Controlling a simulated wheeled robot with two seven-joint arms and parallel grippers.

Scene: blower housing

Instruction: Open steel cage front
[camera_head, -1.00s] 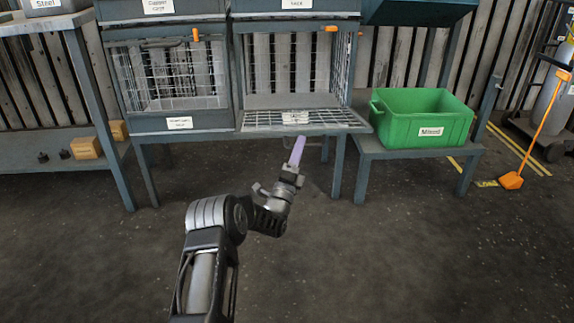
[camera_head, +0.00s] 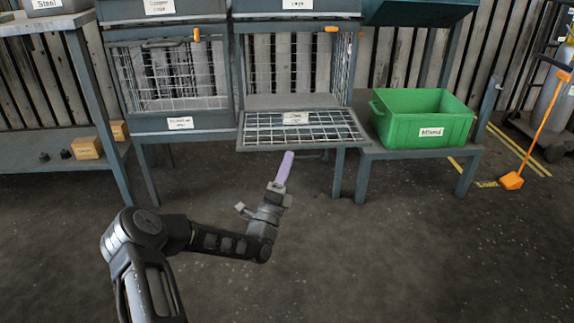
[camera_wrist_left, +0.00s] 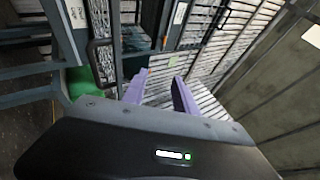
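The middle cage's wire front (camera_head: 300,130) is folded down below its opening, sloping outward toward me, with a white label near its hinge edge. The label is too blurred to read. The cage interior behind it is open to view and looks empty. An orange handle (camera_head: 331,29) is on the top of its frame. My left gripper (camera_head: 286,160) is in front of and below the folded front, apart from it. In the left wrist view its two purple fingers (camera_wrist_left: 158,80) are spread with nothing between them. My right gripper is not in view.
A closed wire cage (camera_head: 170,75) with an orange handle stands to the left. A green bin (camera_head: 425,125) labelled Mixed sits on a low stand to the right. A bench leg (camera_head: 118,170) is at the left. The floor in front is clear.

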